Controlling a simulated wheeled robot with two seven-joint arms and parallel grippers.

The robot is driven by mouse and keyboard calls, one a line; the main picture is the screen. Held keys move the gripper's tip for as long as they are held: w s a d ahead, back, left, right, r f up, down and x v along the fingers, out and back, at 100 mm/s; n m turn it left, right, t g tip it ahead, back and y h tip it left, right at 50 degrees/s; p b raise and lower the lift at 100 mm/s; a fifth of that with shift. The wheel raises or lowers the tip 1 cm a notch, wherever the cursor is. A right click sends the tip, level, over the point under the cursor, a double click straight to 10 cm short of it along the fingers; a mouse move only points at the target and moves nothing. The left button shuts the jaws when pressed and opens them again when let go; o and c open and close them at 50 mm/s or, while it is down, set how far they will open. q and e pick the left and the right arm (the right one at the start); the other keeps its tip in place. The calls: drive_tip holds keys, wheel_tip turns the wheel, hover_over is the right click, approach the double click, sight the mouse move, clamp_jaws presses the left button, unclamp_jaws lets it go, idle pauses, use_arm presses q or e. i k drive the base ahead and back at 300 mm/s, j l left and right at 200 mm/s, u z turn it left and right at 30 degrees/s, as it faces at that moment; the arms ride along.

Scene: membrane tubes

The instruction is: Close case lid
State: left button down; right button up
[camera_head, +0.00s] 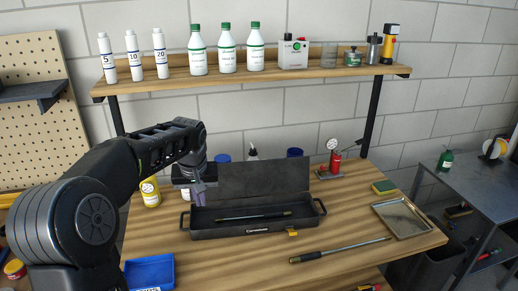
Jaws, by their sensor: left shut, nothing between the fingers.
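The dark grey case (230,231) stands on the wooden workbench with its lid (262,178) raised upright along the back edge. A dark rod with brass-coloured ends (254,216) lies inside the case. My left gripper (199,198) is shut and empty, pointing down at the left end of the case, beside the lid's left edge. I cannot tell whether it touches the lid or the case. The arm hides part of the case's back left area. My right gripper is not in view.
A long rod tool (340,250) lies in front of the case, and a metal tray (402,217) is at the right. A blue bin (150,272) sits front left. A red gauge device (333,162) stands behind right. A shelf with bottles (227,50) hangs above.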

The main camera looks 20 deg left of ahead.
sight(280, 176)
drive_tip(key=i, duration=1.2)
